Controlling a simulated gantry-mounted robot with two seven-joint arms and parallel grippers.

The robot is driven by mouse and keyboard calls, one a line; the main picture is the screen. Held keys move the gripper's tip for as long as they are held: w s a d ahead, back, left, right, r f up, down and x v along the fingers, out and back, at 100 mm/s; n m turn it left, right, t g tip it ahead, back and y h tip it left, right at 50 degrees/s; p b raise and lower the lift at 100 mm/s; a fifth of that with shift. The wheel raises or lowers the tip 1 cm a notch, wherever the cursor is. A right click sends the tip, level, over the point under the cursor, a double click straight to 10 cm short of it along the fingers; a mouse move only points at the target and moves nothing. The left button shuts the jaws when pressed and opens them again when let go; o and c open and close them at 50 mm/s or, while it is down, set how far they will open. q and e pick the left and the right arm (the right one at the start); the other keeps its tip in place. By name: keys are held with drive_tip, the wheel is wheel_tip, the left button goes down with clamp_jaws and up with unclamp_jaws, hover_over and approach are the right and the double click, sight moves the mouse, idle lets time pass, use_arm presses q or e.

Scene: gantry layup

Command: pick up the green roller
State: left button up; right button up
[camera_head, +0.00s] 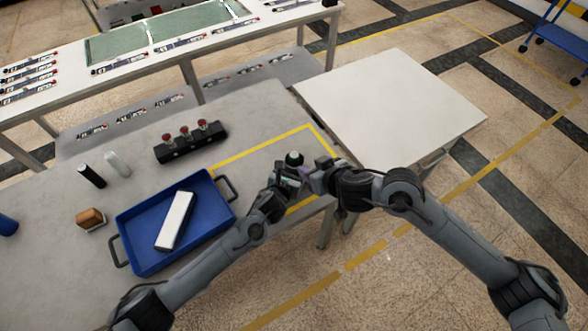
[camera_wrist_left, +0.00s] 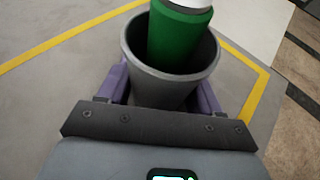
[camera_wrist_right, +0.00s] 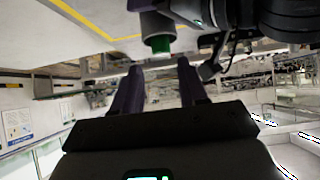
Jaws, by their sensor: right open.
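The green roller (camera_wrist_left: 180,35), with a pale grey end, stands in a grey cup (camera_wrist_left: 160,90) in the left wrist view. Its lower part is hidden inside the cup. It shows small in the head view (camera_head: 294,158) and in the right wrist view (camera_wrist_right: 160,43). My left gripper (camera_head: 287,174) has its purple fingers on both sides of the cup and appears shut on it. My right gripper (camera_wrist_right: 160,68) is open and empty, with the green roller close ahead of its fingertips. In the head view the two grippers are close together.
A blue tray (camera_head: 140,263) with a white block (camera_head: 175,220) is left of my left arm. A black holder with red-topped pieces (camera_head: 190,147), two small cylinders and a brown-topped brush (camera_head: 90,217) stand on the grey table. A bare white table (camera_head: 390,100) lies beyond.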

use_arm(q)
drive_tip(key=c, duration=0.4)
use_arm(e)
drive_tip(key=o, duration=0.4)
